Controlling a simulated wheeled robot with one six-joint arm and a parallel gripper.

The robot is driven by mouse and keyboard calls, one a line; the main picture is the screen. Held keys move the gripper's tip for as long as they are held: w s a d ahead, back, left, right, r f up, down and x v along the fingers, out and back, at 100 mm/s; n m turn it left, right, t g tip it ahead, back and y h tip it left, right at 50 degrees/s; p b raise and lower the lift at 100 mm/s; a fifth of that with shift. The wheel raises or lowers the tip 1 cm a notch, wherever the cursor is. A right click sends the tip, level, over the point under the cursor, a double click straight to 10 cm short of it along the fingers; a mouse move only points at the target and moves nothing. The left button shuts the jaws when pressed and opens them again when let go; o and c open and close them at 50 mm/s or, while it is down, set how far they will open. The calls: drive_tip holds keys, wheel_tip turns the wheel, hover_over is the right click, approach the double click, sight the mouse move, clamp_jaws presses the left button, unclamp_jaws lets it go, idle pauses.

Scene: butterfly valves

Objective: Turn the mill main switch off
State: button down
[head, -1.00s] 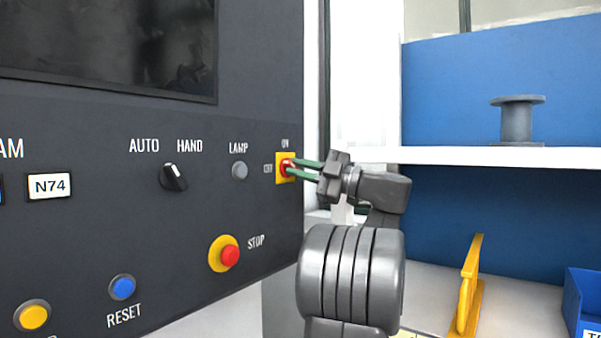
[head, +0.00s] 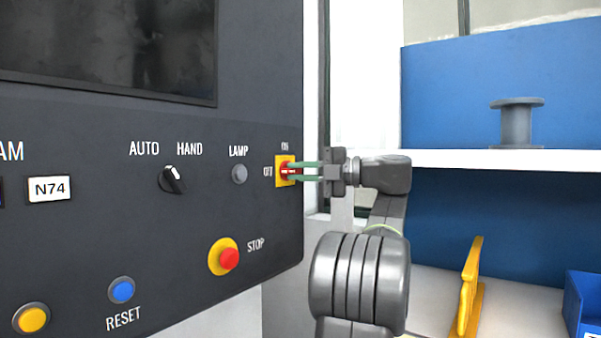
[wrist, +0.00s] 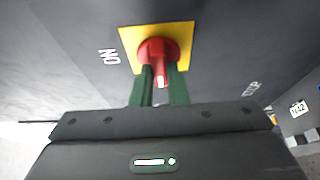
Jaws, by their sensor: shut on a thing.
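The mill main switch is a red rotary handle (head: 285,171) on a yellow plate (head: 279,181) at the right edge of the dark panel. ON is printed above it and OFF to its left. Its pale mark lies level, in line with OFF. My gripper (head: 296,171) reaches in from the right, its green fingers level, one above the other, shut on the handle. In the wrist view the red handle (wrist: 158,49) sits between the fingers (wrist: 159,80) in front of the yellow plate (wrist: 130,39). The finger contact is partly hidden there.
Close by on the panel (head: 90,230) are the grey lamp button (head: 239,173), the AUTO/HAND selector (head: 172,180) and the red STOP button (head: 229,258). A white shelf (head: 460,158) with a grey spool (head: 516,122) stands at the right.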

idle(0.4)
drive_tip(key=c, duration=1.4)
unclamp_jaws()
drive_tip(key=shift+c, duration=0.2)
drive_tip(key=v, duration=1.2)
drive_tip(key=x, duration=1.2)
drive_tip(key=shift+a, duration=0.1)
